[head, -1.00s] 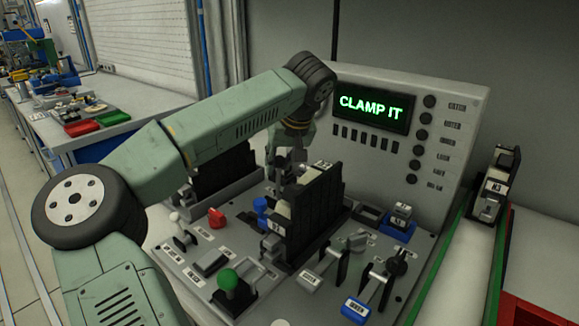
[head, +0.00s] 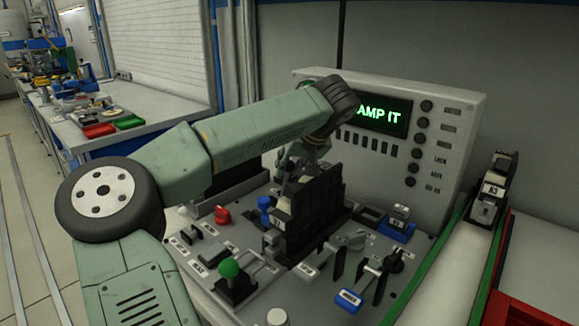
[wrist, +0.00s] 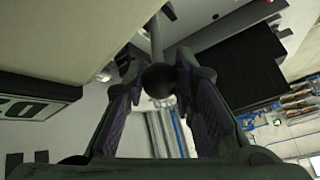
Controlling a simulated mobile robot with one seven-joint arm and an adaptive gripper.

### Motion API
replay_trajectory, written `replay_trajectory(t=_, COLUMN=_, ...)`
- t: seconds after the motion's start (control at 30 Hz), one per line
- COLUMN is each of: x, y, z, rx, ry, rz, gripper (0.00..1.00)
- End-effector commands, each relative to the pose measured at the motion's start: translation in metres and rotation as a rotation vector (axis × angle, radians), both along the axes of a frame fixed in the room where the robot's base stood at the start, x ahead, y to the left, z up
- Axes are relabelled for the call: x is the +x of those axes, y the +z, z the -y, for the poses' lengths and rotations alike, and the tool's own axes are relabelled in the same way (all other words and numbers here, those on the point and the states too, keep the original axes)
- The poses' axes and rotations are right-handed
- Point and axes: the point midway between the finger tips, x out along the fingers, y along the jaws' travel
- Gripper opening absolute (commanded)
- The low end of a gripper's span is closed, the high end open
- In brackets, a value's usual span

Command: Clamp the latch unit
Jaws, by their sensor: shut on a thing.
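My gripper (head: 297,172) is above the back left of a dark block-shaped unit (head: 322,205) in the middle of the console; its fingertips are partly hidden in the head view. In the wrist view, my gripper's fingers (wrist: 160,85) are shut on a round black knob (wrist: 158,80), with a rod running from it to the top edge. I cannot tell from the head view which lever carries this knob. The panel screen (head: 382,117) shows "AMP IT" in green, its left part covered by my arm. Which part is the latch unit is not clear.
The console carries a green knob (head: 229,268), a red knob (head: 222,214) and a blue-handled lever (head: 348,299). A unit marked A3 (head: 488,195) stands on the green-edged track at right. Red and green trays (head: 98,130) lie on the far bench.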

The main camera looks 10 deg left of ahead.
Motion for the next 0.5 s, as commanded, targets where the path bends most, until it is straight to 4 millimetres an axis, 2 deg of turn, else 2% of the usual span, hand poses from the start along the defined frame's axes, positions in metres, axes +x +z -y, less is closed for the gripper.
replay_trajectory(t=0.13, x=0.0004, y=0.0009, z=0.0, rx=0.0, ry=0.0, rz=0.002, gripper=0.0)
replay_trajectory(t=0.17, x=0.0004, y=0.0009, z=0.0, rx=0.0, ry=0.0, rz=0.002, gripper=0.26)
replay_trajectory(t=0.43, x=0.0003, y=0.0006, z=-0.0008, rx=0.0, ry=0.002, rz=0.001, gripper=0.44)
replay_trajectory(t=0.5, x=0.0003, y=0.0005, z=-0.0007, rx=0.0, ry=0.002, rz=0.001, gripper=0.46)
